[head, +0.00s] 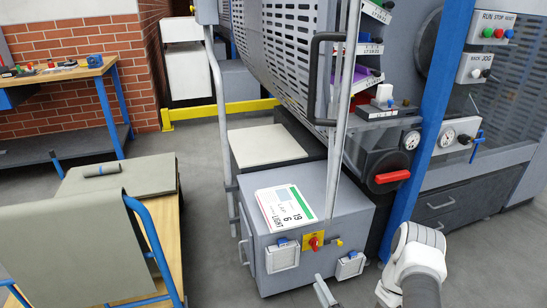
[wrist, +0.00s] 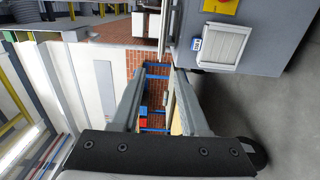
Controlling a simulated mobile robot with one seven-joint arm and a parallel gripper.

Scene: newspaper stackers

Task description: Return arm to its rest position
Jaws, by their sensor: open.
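My arm (head: 413,262) shows in the head view as white links at the lower right. My gripper (wrist: 160,76) shows in the wrist view with its two grey fingers apart and nothing between them. In the head view only a small part of the gripper shows at the bottom edge, in front of the grey cabinet (head: 325,210). Open space lies between the fingers, with a brick wall and shelving far behind. The wrist view is turned on its side.
A blue post (head: 414,145) and a red-handled switch (head: 388,177) stand behind my arm. A blue-framed cart (head: 90,225) is at left, a workbench (head: 62,75) beyond. Grey floor separates cart and cabinet.

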